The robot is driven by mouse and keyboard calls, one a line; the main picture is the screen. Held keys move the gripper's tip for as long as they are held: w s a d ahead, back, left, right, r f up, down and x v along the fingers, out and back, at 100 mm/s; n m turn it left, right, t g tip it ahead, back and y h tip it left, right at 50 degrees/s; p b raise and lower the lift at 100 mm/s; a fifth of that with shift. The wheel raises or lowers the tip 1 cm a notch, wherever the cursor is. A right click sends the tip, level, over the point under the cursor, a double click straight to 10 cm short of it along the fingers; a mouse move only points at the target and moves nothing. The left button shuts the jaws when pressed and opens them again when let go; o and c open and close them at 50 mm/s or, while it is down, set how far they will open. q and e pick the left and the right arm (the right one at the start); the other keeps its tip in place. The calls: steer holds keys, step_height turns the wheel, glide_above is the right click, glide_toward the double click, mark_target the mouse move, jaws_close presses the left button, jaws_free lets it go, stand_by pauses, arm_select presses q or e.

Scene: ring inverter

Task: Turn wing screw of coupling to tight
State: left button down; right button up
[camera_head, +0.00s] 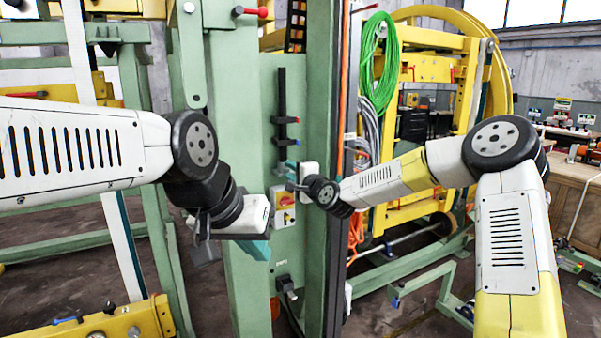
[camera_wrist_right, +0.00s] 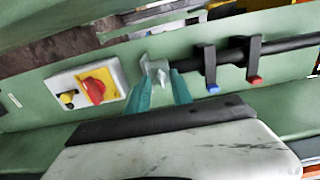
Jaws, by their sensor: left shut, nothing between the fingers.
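The coupling with its wing screw (camera_wrist_right: 155,70) is a small grey metal piece on the green panel, at the left end of a dark rod (camera_wrist_right: 285,43) in the right wrist view. In the head view the rod (camera_head: 282,92) stands upright on the green post, and the coupling is too small to make out. My right gripper (camera_wrist_right: 161,76) has its teal fingers apart, with the fingertips at the grey piece; contact cannot be told. My left gripper (camera_head: 258,250) is shut and empty, lower and in front of the green post.
A switch box with a red knob on yellow (camera_wrist_right: 95,85) is left of the coupling; in the head view this box (camera_head: 284,206) sits below it. Two black clamps, one blue-tipped (camera_wrist_right: 209,70) and one red-tipped (camera_wrist_right: 253,60), hold the rod. Green cable (camera_head: 378,65) hangs at right.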

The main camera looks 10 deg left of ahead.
steer(key=v, duration=0.8)
stand_by(0.4)
steer(key=s+d+n+g+h, duration=0.2)
steer(key=s+d+n, duration=0.1)
steer(key=s+d, duration=0.5)
steer(key=s+d+n+g+h, duration=0.3)
steer(key=s+d, duration=0.6)
steer(key=s, duration=0.6)
steer(key=s+d+n+g+h, duration=0.3)
steer(key=s+d+n, duration=0.2)
steer(key=s+d, duration=0.3)
steer(key=s, duration=0.4)
steer(key=shift+d+r, duration=0.2)
steer(key=shift+d, duration=0.15)
